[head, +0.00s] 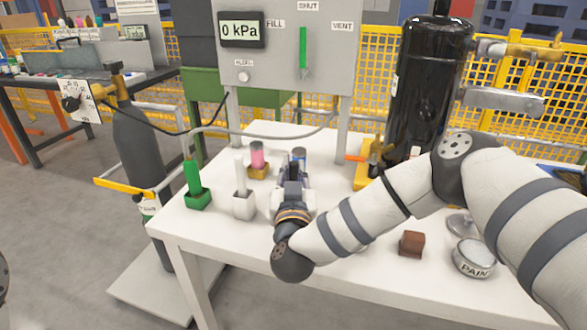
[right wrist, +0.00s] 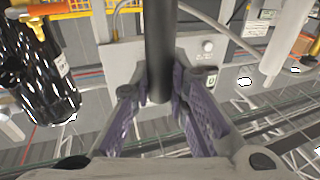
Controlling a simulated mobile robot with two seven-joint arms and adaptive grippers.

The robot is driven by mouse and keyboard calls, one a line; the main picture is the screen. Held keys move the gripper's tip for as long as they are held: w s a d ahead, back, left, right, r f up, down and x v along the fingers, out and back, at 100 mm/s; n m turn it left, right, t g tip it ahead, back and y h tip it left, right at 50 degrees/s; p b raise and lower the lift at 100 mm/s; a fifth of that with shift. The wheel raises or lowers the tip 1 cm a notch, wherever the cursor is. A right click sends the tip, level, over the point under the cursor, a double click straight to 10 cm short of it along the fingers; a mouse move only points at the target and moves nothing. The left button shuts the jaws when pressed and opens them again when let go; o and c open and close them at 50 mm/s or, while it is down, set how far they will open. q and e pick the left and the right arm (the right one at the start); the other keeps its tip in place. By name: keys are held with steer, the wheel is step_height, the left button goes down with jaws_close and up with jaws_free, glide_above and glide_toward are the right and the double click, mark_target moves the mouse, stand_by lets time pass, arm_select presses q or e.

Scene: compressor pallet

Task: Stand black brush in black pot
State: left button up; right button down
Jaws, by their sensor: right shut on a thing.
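My right gripper (head: 296,165) is over the white table, and its fingers are closed around a dark upright rod, the black brush. In the right wrist view the black brush (right wrist: 160,45) runs from the top edge down between the purple finger pads of the right gripper (right wrist: 172,88). In the head view the gripper mostly hides the brush. I cannot make out the black pot; it may be hidden behind my right gripper or arm. My left gripper is not in view.
A brown block (head: 411,244) and paint tin (head: 473,257) lie right. A black tank (head: 428,90) rises behind.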

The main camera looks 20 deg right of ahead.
steer(key=shift+f, duration=0.35)
steer(key=c, duration=1.5)
jaws_free()
steer(key=v, duration=0.7)
steer(key=shift+s, duration=0.25)
steer(key=shift+a, duration=0.1)
